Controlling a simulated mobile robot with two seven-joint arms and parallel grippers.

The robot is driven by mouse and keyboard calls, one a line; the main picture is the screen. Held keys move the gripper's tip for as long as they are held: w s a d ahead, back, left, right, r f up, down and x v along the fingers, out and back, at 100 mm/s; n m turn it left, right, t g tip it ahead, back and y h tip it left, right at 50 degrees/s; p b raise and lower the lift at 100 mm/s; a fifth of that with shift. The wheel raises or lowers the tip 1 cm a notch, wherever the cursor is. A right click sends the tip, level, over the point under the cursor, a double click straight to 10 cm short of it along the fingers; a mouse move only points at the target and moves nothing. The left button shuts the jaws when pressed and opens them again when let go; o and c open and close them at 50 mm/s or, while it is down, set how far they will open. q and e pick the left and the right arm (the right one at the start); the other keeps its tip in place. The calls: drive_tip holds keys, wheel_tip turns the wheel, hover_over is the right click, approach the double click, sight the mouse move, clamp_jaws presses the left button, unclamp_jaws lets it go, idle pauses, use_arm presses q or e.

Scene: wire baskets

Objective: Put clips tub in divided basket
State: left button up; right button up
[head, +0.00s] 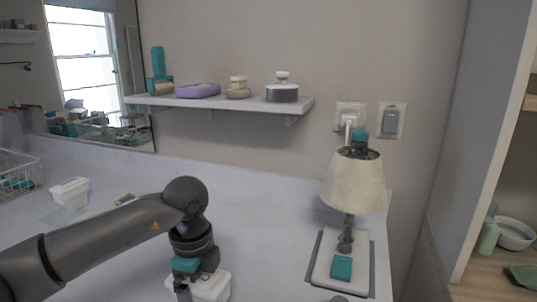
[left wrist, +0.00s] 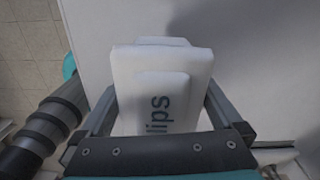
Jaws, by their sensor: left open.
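The clips tub (left wrist: 160,75) is a white lidded tub with dark lettering ending in "lips", filling the middle of the left wrist view. In the head view it sits on the white counter at the bottom centre (head: 214,288), partly hidden by my left gripper (head: 194,290). My left gripper is open, with one finger on each side of the tub in the left wrist view (left wrist: 162,92). Whether the fingers touch it I cannot tell. A white wire basket (head: 22,165) stands at the far left edge, cut off, with teal items inside; its dividers are not clear. My right gripper is out of view.
Another white tub (head: 70,188) stands beside the basket. A lamp (head: 352,182) stands on a tray (head: 322,262) at right. A wall shelf (head: 225,102) with several items hangs above. The counter between the arm and lamp is clear.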

use_arm(q)
drive_tip(key=shift+p, duration=0.3)
idle(0.5)
drive_tip(key=c, duration=0.9)
drive_tip(key=o, duration=0.9)
